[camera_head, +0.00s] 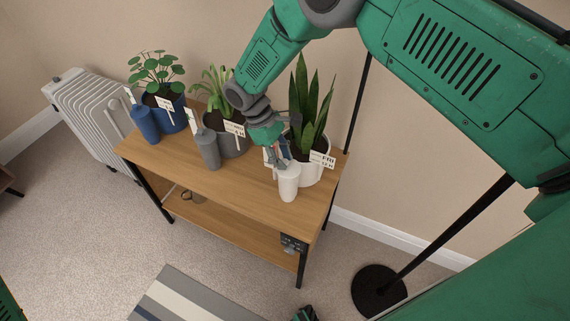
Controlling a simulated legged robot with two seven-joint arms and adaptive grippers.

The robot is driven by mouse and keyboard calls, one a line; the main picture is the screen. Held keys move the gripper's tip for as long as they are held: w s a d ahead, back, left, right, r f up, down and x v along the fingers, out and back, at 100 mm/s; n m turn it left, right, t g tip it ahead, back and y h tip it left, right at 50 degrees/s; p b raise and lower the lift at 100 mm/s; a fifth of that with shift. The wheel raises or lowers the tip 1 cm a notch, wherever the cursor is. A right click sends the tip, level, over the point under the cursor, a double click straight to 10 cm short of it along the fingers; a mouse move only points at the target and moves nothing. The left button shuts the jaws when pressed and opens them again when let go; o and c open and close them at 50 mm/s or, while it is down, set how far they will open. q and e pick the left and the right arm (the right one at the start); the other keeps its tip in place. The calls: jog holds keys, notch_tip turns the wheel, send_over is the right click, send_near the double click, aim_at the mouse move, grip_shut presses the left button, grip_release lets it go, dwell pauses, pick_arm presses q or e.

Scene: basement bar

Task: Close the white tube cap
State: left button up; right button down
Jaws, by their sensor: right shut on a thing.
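A white tube (289,184) stands upright on the wooden table (240,190), near its right end and in front of a white pot. My right gripper (283,161) reaches down from above to the tube's top. Its fingers are shut on the white tube cap, which they largely hide, so I cannot tell the cap's exact angle.
A snake plant in a white pot (306,169) stands close behind the tube. A grey tube (209,149) and a blue tube (144,123) stand by two other potted plants. A radiator (90,110) is at left. Table space lies clear in front.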

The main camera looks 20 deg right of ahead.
jog(key=shift+w+a+f+b, duration=0.1)
jog(key=shift+w+f+b, duration=0.1)
jog(key=shift+b, duration=0.3)
jog(key=shift+r+g+h, duration=0.1)
jog(key=shift+g+h, duration=0.2)
jog(key=c, duration=1.4)
grip_release()
jog(key=shift+w+a+r, duration=0.1)
jog(key=shift+r, duration=0.1)
jog(key=v, duration=1.1)
jog(key=shift+w+a+r, duration=0.1)
jog(key=shift+w, duration=0.1)
